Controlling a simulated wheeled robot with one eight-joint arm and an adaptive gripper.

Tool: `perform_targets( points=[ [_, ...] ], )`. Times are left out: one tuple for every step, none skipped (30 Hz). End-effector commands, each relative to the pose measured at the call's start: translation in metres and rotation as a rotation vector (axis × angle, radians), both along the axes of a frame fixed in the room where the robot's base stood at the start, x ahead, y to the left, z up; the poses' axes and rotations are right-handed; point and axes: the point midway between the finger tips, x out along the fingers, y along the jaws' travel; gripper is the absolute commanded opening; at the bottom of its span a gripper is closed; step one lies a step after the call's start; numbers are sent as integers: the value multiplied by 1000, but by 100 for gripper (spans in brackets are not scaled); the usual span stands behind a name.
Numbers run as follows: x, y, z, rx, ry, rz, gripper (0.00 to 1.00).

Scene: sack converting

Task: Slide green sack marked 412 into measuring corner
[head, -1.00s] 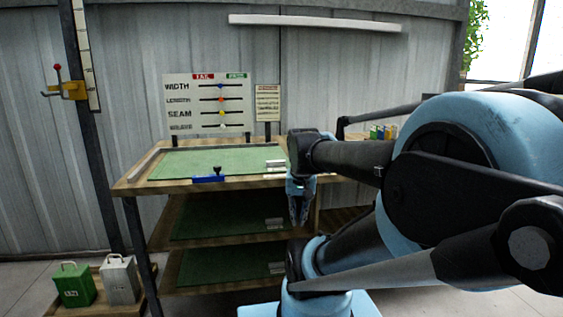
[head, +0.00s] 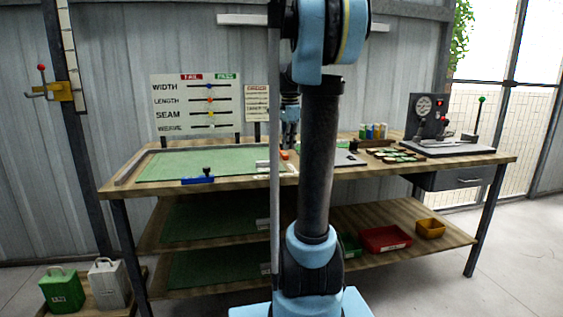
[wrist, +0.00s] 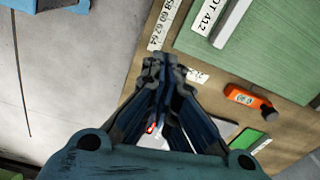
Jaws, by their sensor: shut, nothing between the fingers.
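The green sack (head: 205,163) lies flat on the left part of the bench top in the head view. Its corner shows in the wrist view (wrist: 285,60), with a white label reading "OT 412" (wrist: 208,15) and a pale bar on it. A pale rail (head: 137,165) runs along the bench's left edge; I cannot clearly make out the measuring corner. My gripper (head: 289,140) is partly hidden behind my arm, beyond the sack's right end. In the wrist view my gripper (wrist: 162,68) is shut and empty, above the bench edge and apart from the sack.
A blue stop with a black knob (head: 198,178) sits at the front edge. An orange tool (wrist: 248,98) lies right of the sack. A numbered scale (wrist: 163,25) follows the bench edge. A gauge machine (head: 440,125) stands far right. Lower shelves hold green sheets (head: 205,220) and bins.

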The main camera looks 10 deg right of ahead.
Motion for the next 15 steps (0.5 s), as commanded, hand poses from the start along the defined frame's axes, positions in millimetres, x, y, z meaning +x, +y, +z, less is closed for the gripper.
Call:
perform_targets(
  points=[
    [16,-6,3,2,5,-54,0],
    [24,-9,4,3,9,-86,0],
    [34,-13,6,5,13,-127,0],
    [41,-16,7,6,17,-155,0],
    [46,-18,7,7,19,-180,0],
    [54,-21,8,8,23,-212,0],
    [58,-23,8,8,25,-233,0],
    [62,-25,9,9,27,-250,0],
    [67,-26,9,10,29,-271,0],
    [70,-28,9,10,30,-283,0],
    [72,-29,9,10,31,-293,0],
    [74,-30,9,10,32,-302,0],
    [75,-30,9,10,33,-307,0],
    [75,-30,8,11,33,-310,0],
    [76,-30,6,11,33,-313,0]
  ],
)
